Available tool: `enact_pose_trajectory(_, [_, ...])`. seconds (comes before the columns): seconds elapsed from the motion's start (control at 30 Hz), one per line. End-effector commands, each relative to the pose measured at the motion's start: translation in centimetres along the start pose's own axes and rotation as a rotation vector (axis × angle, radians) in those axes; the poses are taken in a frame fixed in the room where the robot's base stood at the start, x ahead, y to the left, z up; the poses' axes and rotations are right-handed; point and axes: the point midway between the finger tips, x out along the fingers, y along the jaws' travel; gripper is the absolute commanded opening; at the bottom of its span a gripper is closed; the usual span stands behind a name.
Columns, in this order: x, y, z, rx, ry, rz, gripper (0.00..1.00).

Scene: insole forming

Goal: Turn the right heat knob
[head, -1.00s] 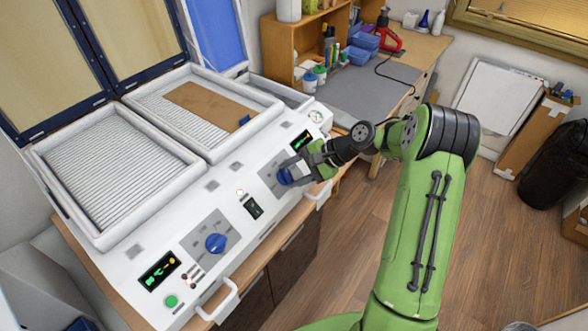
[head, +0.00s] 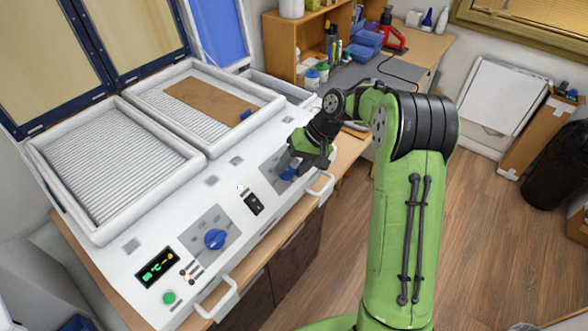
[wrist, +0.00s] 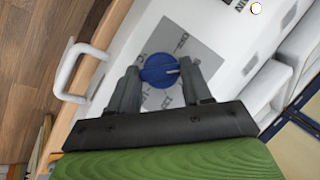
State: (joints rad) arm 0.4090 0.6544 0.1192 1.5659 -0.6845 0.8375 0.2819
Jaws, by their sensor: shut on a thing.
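The right heat knob (head: 289,173) is a blue dial on a grey square plate at the right end of the white machine's front panel. In the wrist view the knob (wrist: 159,70) sits between the two dark fingers of my gripper (wrist: 160,82), which is shut on it. In the head view my gripper (head: 296,165) covers much of the knob from above. A second blue knob (head: 215,239), on its own grey plate, is on the left part of the panel.
A black switch (head: 254,204) lies between the knobs. White handles (head: 320,190) stick out along the panel's front edge. Behind are two ribbed beds (head: 115,165), the right one holding a brown sheet (head: 208,100). A workbench (head: 350,75) stands at the back.

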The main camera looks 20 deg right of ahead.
Motion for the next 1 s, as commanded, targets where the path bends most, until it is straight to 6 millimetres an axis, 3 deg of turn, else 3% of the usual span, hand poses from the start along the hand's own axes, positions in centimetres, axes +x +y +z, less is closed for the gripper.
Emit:
enact_pose_trajectory(0.6, [0.51,-0.38,0.04,-0.513,0.009,0.246,0.18])
enact_pose_trajectory(1.0, [0.32,-0.58,0.15,-0.701,0.007,0.337,0.18])
